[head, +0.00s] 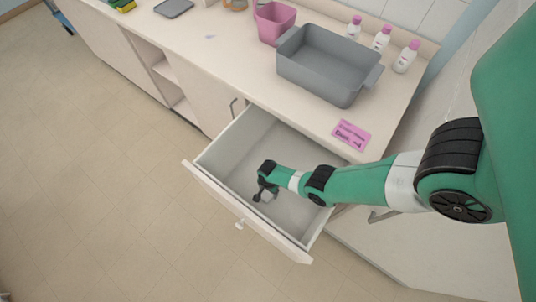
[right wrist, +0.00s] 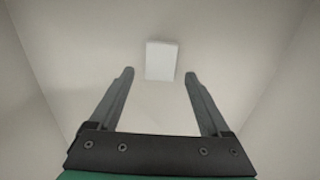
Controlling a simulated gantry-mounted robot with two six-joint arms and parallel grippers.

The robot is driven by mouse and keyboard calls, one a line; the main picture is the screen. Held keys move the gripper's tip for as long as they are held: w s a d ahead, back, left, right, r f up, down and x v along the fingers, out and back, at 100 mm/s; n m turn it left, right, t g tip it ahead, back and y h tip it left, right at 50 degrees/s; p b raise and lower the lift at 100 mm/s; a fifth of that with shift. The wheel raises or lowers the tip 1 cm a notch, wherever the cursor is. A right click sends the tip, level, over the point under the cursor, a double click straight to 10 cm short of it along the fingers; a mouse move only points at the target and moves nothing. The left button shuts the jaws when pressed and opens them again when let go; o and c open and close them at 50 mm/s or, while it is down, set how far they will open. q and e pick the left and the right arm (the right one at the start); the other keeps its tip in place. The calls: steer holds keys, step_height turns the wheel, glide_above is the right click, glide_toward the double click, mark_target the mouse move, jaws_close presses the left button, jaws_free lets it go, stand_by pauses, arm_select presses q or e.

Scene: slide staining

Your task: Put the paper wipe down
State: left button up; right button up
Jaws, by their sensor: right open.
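The paper wipe (right wrist: 161,60) is a small white rectangle in the right wrist view, lying on the pale floor of the open drawer (head: 217,171). My right gripper (head: 264,191) reaches down into the drawer in the head view. In the right wrist view its two fingers (right wrist: 159,75) are spread apart with nothing clamped between them. The wipe shows just beyond and between the fingertips, apart from both. In the head view the wipe is mostly hidden by the gripper. My left gripper is not in view.
The drawer's front panel (head: 220,199) and side walls surround my right gripper. On the counter stand a grey basin (head: 325,68), a pink container (head: 274,22) and several white bottles with pink caps (head: 406,57). A pink label (head: 351,134) lies near the counter edge.

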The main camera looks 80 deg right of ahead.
mark_target(268, 194)
step_height(268, 194, up, 8)
steer(key=p, duration=0.6)
